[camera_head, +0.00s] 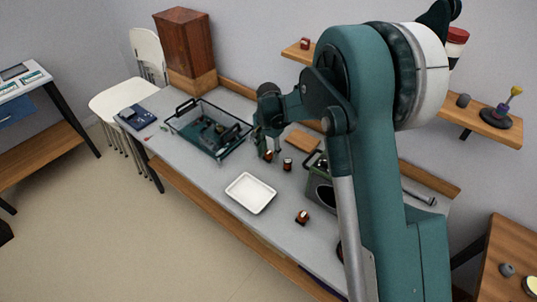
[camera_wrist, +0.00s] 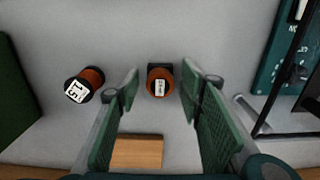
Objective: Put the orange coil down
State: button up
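My gripper (camera_head: 266,147) is low over the grey bench, pointing down. In the wrist view its two green fingers (camera_wrist: 160,77) stand apart, with a gap on each side of an orange-brown coil (camera_wrist: 160,84). That coil has a dark end and a white label facing the camera. It shows in the head view (camera_head: 268,156) just below the fingers, seemingly on the bench. A second orange-brown coil (camera_wrist: 84,85), labelled 15, stands to the left in the wrist view; in the head view it is just right of the gripper (camera_head: 287,164). Another coil (camera_head: 302,217) stands nearer the front.
A white tray (camera_head: 232,200) lies in front of the gripper. A dark wire-framed bin (camera_head: 172,127) holding parts is to the left. A flat wooden block (camera_head: 303,141) lies behind, also in the wrist view (camera_wrist: 137,152). A dark green box (camera_head: 318,196) stands right.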

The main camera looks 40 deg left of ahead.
aim_at(271, 153)
notch_tip(271, 153, up, 11)
jog(key=p, duration=0.1)
jog(key=shift+r+p, duration=0.15)
jog(key=shift+p, duration=0.25)
dwell(0.6)
dwell(0.3)
jog(key=w+d+r+t+y, duration=0.1)
jog(key=w+d+r, duration=0.2)
jog(key=d+r, duration=0.6)
jog(key=w+d+r, duration=0.3)
jog(key=d+r, duration=0.2)
jog(key=d, duration=0.7)
jog(key=s+d+r+t, duration=0.1)
jog(key=d+r, duration=0.3)
jog(key=d, duration=0.6)
jog(key=s+d+r+t, duration=0.15)
jog(key=d+r, duration=0.25)
jog(key=d, duration=0.7)
jog(key=s+d+r+t, duration=0.1)
jog(key=s+d, duration=0.3)
jog(key=d, duration=0.5)
jog(key=s+d+r, duration=0.2)
jog(key=s+d, duration=0.3)
jog(key=d, duration=0.3)
jog(key=s+d+f+t+h, duration=0.1)
jog(key=s+d+f, duration=0.3)
jog(key=s+d, duration=0.8)
jog(key=shift+s+d+f+t, duration=0.3)
jog(key=shift+d+f+t, duration=0.1)
jog(key=shift+d+t, duration=0.55)
